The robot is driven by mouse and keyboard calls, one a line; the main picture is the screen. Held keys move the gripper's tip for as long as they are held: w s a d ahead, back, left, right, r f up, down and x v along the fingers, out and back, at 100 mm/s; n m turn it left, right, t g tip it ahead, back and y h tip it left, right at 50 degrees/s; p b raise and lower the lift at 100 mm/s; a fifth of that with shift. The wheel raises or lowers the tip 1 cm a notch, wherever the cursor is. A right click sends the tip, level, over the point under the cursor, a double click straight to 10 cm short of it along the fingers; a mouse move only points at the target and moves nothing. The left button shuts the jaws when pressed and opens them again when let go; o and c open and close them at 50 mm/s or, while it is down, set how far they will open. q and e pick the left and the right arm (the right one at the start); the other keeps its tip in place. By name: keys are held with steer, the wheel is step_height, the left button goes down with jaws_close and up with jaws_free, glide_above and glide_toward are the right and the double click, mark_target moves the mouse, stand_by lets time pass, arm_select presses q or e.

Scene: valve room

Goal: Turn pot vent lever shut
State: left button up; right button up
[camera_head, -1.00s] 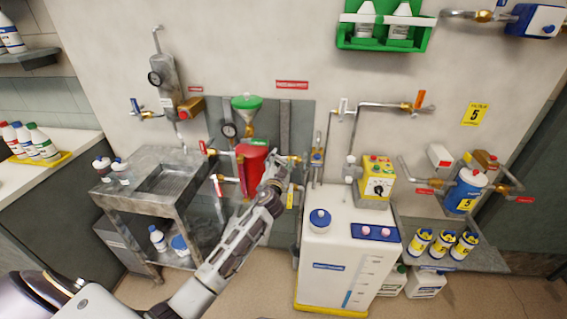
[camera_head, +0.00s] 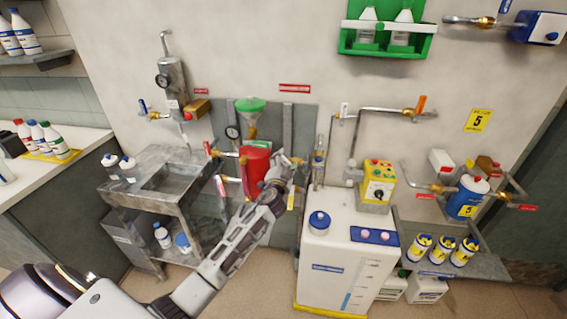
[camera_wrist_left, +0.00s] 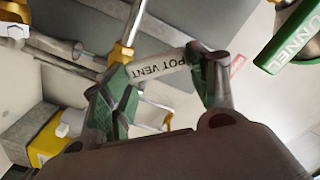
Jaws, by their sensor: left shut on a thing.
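The pot vent lever (camera_wrist_left: 160,65) is a white bar lettered "POT VENT" in the left wrist view. It lies between the green-padded fingers of my left gripper (camera_wrist_left: 157,62), which is shut on it. In the head view my left gripper (camera_head: 284,168) is just right of the red pot (camera_head: 256,168), and it covers the lever there. A brass fitting (camera_wrist_left: 122,52) shows beside the left finger in the wrist view. My right gripper is not in view.
A green funnel (camera_head: 250,106) stands above the pot. A green handle lettered "FUNNEL" (camera_wrist_left: 296,38) is at the wrist view's upper right. A white tank (camera_head: 335,250) and a yellow control box (camera_head: 377,183) stand to the right, a metal sink bench (camera_head: 165,180) to the left.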

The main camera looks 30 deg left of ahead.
arm_select(q)
steer(key=shift+w+d+r+m+p, duration=0.3)
steer(key=shift+d+m, duration=0.4)
steer(key=shift+m, duration=0.75)
steer(key=shift+w+d+r+m+p, duration=0.15)
steer(key=shift+d+m+p, duration=0.45)
steer(key=shift+m, duration=0.8)
steer(key=shift+w+d+r+m+p, duration=0.25)
steer(key=shift+d+m, duration=0.55)
steer(key=shift+m, duration=0.65)
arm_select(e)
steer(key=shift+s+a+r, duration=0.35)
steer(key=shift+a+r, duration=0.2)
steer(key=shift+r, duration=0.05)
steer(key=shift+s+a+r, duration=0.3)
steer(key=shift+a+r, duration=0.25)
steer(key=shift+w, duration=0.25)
arm_select(q)
steer(key=o, duration=1.2)
steer(key=shift+o, duration=1.3)
steer(key=shift+w+f, duration=0.1)
steer(key=shift+f, duration=0.1)
